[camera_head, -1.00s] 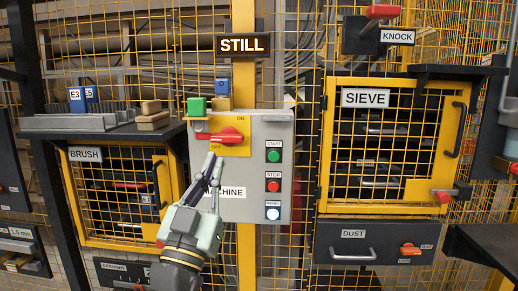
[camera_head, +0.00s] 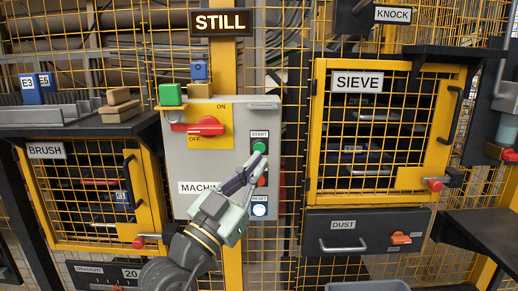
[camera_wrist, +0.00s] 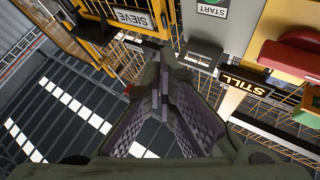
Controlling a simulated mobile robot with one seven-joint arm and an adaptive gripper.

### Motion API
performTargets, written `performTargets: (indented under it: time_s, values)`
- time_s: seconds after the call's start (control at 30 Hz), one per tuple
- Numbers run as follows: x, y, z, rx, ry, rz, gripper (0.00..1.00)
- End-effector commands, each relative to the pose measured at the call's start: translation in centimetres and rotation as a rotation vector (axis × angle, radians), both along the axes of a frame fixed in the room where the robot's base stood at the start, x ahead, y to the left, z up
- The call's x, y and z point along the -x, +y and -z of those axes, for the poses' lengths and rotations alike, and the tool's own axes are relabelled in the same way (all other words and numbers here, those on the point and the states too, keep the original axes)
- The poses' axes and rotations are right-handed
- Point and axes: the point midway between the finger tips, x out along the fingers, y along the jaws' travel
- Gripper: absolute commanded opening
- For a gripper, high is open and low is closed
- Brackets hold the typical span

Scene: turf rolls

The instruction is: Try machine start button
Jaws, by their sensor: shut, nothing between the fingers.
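The grey machine panel (camera_head: 178,158) carries a green START button (camera_head: 259,146) at its upper right. Under it are a red STOP button (camera_head: 262,181), partly covered by my fingers, and a white-blue RESET button (camera_head: 259,210). My gripper (camera_head: 257,161) is shut and empty, its fingertips just below the START button in the head view. Whether they touch the panel cannot be told.
A red rotary switch (camera_head: 207,126) sits between ON and OFF markings at the panel's upper left. A lit sign (camera_head: 221,22) reads STILL. The SIEVE cage door (camera_head: 385,140) is right of the panel, the BRUSH door (camera_head: 88,200) left. Green (camera_head: 170,94) and blue (camera_head: 200,71) blocks sit above the panel.

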Motion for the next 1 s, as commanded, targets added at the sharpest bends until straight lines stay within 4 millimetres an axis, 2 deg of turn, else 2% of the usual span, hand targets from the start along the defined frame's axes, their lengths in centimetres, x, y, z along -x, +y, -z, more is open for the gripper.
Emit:
performTargets:
  time_s: [0.5, 0.7, 1.0]
  values:
    - [-6.7, 0.0, 0.1, 0.0, -0.001, -0.001, 0.0]
    - [-7.8, 0.0, 0.0, 0.0, -0.001, 0.0, 0.0]
    - [-7.9, 0.0, 0.0, 0.0, -0.001, 0.0, 0.0]
